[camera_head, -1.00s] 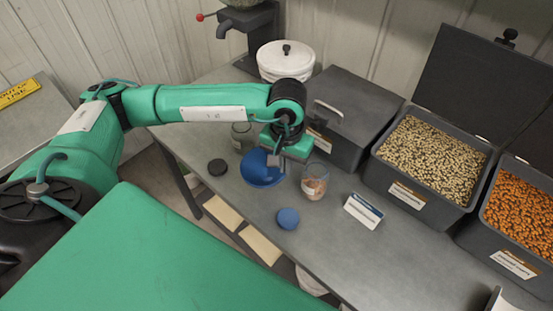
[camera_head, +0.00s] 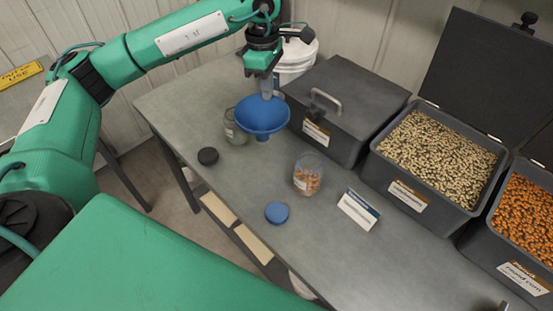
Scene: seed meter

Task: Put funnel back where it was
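The blue funnel (camera_head: 264,117) is in the head view, wide mouth up and spout down. It appears held above the table, in front of the closed grey bin. My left gripper (camera_head: 267,92) points down at the funnel's far rim, and its fingers appear shut on that rim. A glass jar (camera_head: 236,131) stands behind and left of the funnel, partly hidden by it. A second clear jar (camera_head: 307,175) with some orange seed in it stands to the right and nearer. My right gripper is not in view.
A label card (camera_head: 358,209) stands near the seed jar. The closed grey bin (camera_head: 345,105), open seed bins (camera_head: 436,155) and a white bucket (camera_head: 295,62) line the back. The table's left end is clear.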

